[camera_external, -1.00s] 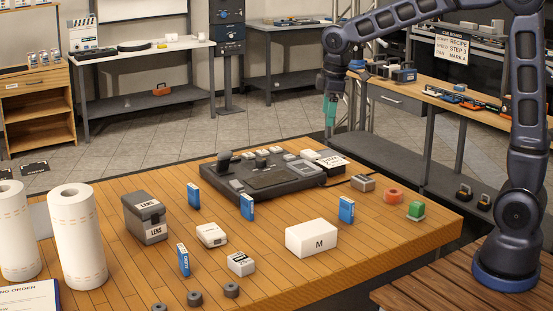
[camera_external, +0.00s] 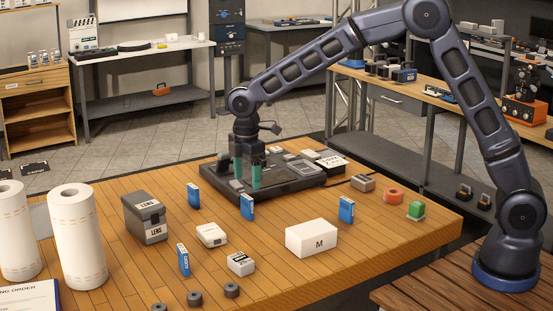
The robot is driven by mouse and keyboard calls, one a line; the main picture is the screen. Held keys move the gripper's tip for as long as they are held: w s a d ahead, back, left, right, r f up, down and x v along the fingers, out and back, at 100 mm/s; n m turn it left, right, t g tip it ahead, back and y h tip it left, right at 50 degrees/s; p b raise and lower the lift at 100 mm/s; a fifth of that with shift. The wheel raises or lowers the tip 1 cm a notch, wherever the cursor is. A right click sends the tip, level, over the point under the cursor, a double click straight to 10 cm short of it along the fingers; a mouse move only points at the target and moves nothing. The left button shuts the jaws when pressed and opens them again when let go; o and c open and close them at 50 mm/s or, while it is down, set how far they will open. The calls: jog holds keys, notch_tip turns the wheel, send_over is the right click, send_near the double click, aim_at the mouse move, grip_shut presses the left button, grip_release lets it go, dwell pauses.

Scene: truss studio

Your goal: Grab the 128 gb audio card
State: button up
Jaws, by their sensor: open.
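Several small blue cards stand upright on the wooden table (camera_external: 290,275). One blue card (camera_external: 247,208) is near the middle, one (camera_external: 193,196) is to its left, one (camera_external: 346,210) is to its right, and one (camera_external: 183,260) is nearer the front. Their print is too small to read for a 128 gb audio label. My gripper (camera_external: 248,185) points down with its two green-tipped fingers apart and nothing between them.
Two paper rolls (camera_external: 77,240) are at the left. An orange roll (camera_external: 393,196) and a green-topped item (camera_external: 416,211) are at the right.

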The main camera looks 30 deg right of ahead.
aim_at(247, 207)
notch_tip(247, 207, down, 10)
jog(key=shift+w+f, duration=0.1)
jog(key=shift+w, duration=0.05)
jog(key=c, duration=1.1)
